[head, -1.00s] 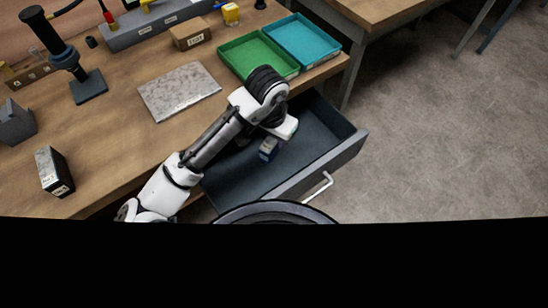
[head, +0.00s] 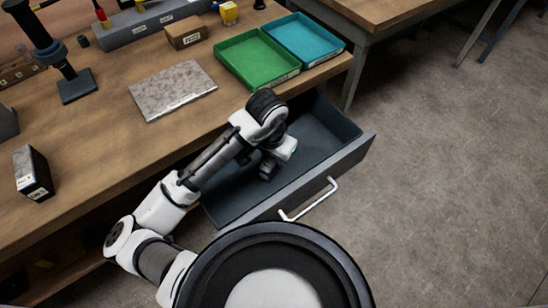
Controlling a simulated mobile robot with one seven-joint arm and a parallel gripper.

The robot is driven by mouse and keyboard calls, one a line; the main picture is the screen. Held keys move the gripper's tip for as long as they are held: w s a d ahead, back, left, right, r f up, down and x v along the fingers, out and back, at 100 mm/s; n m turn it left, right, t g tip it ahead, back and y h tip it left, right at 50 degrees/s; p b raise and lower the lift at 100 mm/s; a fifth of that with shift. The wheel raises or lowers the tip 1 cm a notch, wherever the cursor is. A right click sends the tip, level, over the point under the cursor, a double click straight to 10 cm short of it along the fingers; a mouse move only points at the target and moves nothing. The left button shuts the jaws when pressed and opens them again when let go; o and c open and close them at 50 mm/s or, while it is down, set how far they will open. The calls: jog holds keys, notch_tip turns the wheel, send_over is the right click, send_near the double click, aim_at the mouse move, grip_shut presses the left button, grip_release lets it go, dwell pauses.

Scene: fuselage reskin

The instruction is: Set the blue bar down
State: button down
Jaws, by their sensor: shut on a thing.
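My gripper (head: 271,162) points down over the open drawer (head: 230,198) and is shut on the blue bar (head: 267,172). Only a small dark blue end of the bar shows below the white wrist; the rest is hidden by my gripper and arm. The drawer has a dark grey inside and is pulled out from under the wooden bench. I cannot tell whether the bar touches the drawer floor.
The drawer's front has a white handle (head: 310,201). On the bench (head: 110,140) are a speckled metal plate (head: 172,88), a green tray (head: 256,60), a teal tray (head: 304,40), a cardboard box (head: 187,32) and a black block (head: 33,172). The drawer floor around my gripper looks clear.

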jog(key=shift+f, duration=0.1)
jog(key=c, duration=1.1)
grip_release()
jog(key=r, duration=0.4)
jog(key=s+r, duration=0.1)
jog(key=r, duration=0.3)
jog(key=r+p, duration=0.1)
jog(key=r, duration=0.3)
jog(key=shift+s+a+r, duration=0.15)
jog(key=shift+a, duration=0.25)
